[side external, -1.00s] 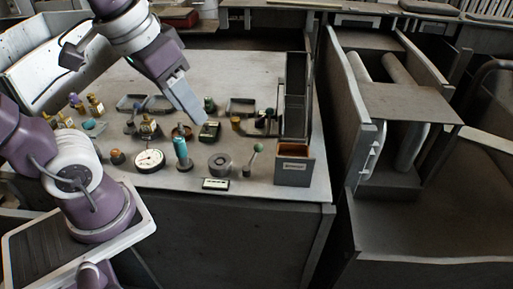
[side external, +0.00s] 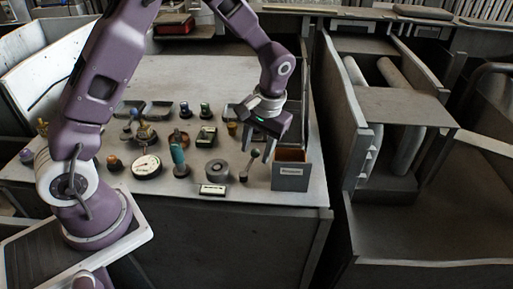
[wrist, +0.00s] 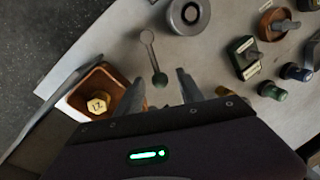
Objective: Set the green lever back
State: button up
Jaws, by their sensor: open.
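The green lever (side external: 245,172) stands near the front edge of the bench, tilted to the right, with its dark green knob at the top. In the wrist view the lever's knob (wrist: 160,80) lies between and just ahead of my two fingers, and its slim stem runs up to a small round base. My gripper (side external: 262,153) is open, pointing down over the lever, with one finger on each side of the knob. It also shows in the wrist view (wrist: 161,92). I cannot tell whether either finger touches the knob.
A grey box (side external: 291,172) with an orange-brown inside stands close right of the lever; a yellow hexagonal piece (wrist: 97,102) lies in it. A grey ring (side external: 216,171) and a white label plate (side external: 212,190) are left. A teal handle (side external: 178,156) and gauge (side external: 147,166) stand farther left.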

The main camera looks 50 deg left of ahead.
grip_shut()
dwell(1.4)
